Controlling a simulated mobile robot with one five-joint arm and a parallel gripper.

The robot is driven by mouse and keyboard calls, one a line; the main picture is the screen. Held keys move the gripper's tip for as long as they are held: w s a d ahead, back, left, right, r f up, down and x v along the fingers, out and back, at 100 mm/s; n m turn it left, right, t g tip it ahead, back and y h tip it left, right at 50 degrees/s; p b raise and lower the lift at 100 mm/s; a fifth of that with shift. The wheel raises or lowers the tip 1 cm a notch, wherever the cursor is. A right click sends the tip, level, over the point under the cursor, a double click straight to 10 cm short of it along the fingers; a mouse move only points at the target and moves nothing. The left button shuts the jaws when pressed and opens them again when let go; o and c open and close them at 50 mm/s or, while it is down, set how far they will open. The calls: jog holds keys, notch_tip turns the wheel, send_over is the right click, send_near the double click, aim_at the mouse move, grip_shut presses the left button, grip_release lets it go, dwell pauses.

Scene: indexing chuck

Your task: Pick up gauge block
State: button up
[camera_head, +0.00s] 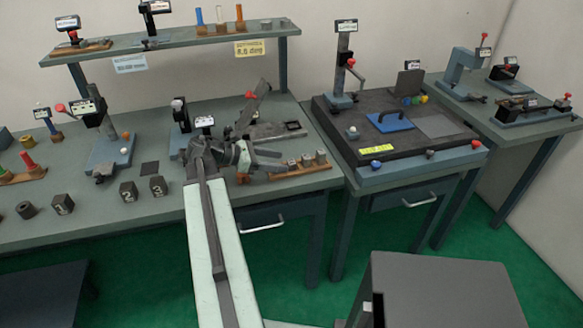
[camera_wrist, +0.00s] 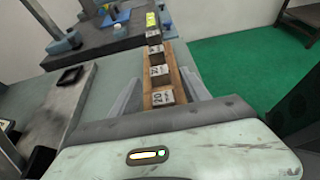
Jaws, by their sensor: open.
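Several grey gauge blocks stand in a row on a wooden board (camera_wrist: 186,72) on the workbench; in the wrist view the nearest block (camera_wrist: 158,98) carries a marking that looks like 20. Another block (camera_wrist: 160,75) and more stand behind it. In the head view the blocks (camera_head: 307,160) sit near the bench's front right edge, on the board (camera_head: 300,172). My gripper (camera_head: 274,160) is open and empty at the left end of the board. In the wrist view its fingers (camera_wrist: 160,88) lie either side of the row. I cannot tell whether they touch any block.
Fixtures with handles stand behind my arm on the bench. Numbered dark cubes (camera_head: 128,191) lie to the left. A grey cabinet (camera_head: 440,290) stands in front on the green floor.

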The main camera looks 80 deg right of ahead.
aim_at(288, 162)
jog(key=b+x, duration=0.1)
jog(key=x, duration=0.2)
jog(key=shift+s+d+f, duration=0.2)
jog(key=shift+s+f, duration=0.05)
jog(key=shift+f, duration=0.05)
jog(key=shift+w+r, duration=0.1)
grip_shut()
notch_tip(288, 162, up, 10)
jog(key=p, duration=1)
